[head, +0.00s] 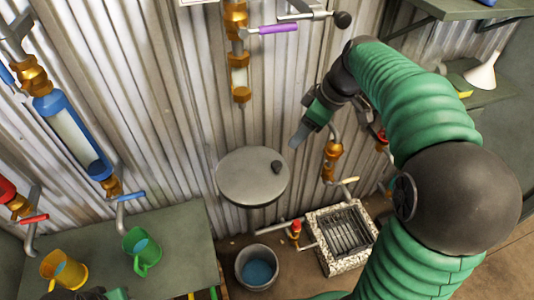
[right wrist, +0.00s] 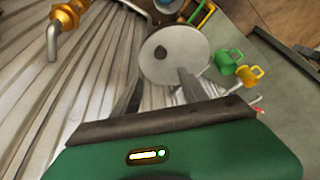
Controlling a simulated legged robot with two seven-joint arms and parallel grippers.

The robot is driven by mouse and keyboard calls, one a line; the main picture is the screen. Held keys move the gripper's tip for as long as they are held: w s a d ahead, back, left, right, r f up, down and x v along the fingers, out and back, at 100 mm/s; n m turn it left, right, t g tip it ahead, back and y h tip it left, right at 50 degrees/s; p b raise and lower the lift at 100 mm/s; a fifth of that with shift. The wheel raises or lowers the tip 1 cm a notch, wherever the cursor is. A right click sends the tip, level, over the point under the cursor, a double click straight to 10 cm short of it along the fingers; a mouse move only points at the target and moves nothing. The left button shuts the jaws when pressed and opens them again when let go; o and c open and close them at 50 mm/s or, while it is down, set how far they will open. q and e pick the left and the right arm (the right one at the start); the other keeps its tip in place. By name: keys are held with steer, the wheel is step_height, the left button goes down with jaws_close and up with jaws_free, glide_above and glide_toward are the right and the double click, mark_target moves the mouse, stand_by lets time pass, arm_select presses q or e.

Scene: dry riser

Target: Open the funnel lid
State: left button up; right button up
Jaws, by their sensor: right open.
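The funnel lid (head: 240,185) is a flat grey disc with a dark knob (head: 277,167) near its right edge. It lies level in front of the corrugated wall, and the funnel under it is mostly hidden. In the right wrist view, the lid (right wrist: 187,55) shows beyond my fingers. My right gripper (head: 299,137) is open and empty, above and to the right of the lid, apart from it. Its two fingers also show in the right wrist view (right wrist: 160,92). A dark and green piece at the bottom left edge of the head view seems to be my left gripper (head: 92,294), mostly cut off.
A table (head: 185,240) at lower left holds a green mug (head: 140,252) and a yellow mug (head: 62,271). A bucket (head: 257,268) with blue contents and a grated drain (head: 342,236) are below. Pipes with brass fittings and a purple-handled valve (head: 272,29) line the wall.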

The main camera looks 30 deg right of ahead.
mark_target(277, 164)
steer(key=b+x, duration=0.1)
steer(key=x, duration=0.4)
steer(key=b+x, duration=0.1)
steer(key=x, duration=0.4)
steer(key=b+x, duration=0.1)
steer(key=x, duration=0.4)
steer(key=shift+s+d+f, duration=0.1)
steer(key=shift+s+d, duration=0.05)
steer(key=shift+s, duration=0.15)
steer(key=shift+w+a+f, duration=0.25)
steer(key=shift+f, duration=0.15)
arm_select(q)
steer(key=f, duration=0.3)
steer(key=shift+s+f, duration=0.1)
steer(key=shift+s, duration=0.25)
arm_select(e)
jaws_close()
steer(key=shift+d+r, duration=0.1)
